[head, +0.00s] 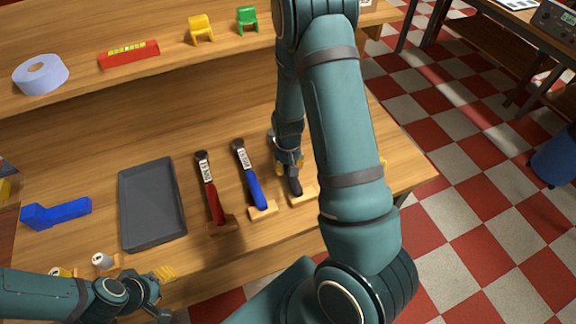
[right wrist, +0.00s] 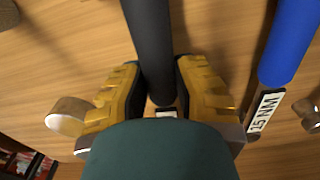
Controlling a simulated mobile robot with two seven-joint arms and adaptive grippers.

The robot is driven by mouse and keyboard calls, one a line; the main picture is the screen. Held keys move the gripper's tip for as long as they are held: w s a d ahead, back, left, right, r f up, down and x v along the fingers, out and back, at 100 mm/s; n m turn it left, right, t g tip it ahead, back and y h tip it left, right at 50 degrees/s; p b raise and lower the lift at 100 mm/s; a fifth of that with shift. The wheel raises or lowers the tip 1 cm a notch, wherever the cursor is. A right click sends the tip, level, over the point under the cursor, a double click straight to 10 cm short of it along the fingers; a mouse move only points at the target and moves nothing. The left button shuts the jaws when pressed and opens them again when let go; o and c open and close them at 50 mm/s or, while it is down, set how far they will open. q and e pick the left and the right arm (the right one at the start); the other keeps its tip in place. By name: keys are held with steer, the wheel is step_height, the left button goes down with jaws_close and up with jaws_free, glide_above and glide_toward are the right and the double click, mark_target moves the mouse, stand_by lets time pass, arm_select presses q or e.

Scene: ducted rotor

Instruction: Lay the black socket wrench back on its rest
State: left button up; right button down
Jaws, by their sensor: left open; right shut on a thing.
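The black socket wrench (head: 295,186) is at the right of the bench, its handle end over a small wooden rest (head: 302,197). I cannot tell whether it touches the rest. My right gripper (head: 287,167) is shut on its handle. In the right wrist view the black handle (right wrist: 150,40) runs between the yellow finger pads of this gripper (right wrist: 160,88). My right arm hides part of the bench beside it. My left gripper (head: 157,290) is open and empty at the bench's front left.
A blue-handled wrench (head: 250,187) and a red-handled wrench (head: 212,200) lie on rests to the left. A grey tray (head: 150,205) and a blue angled part (head: 57,212) lie further left. Tape (head: 40,75), a red box (head: 128,54) and two small chairs stand on the shelf.

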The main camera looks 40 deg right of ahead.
steer(key=c, duration=0.8)
jaws_free()
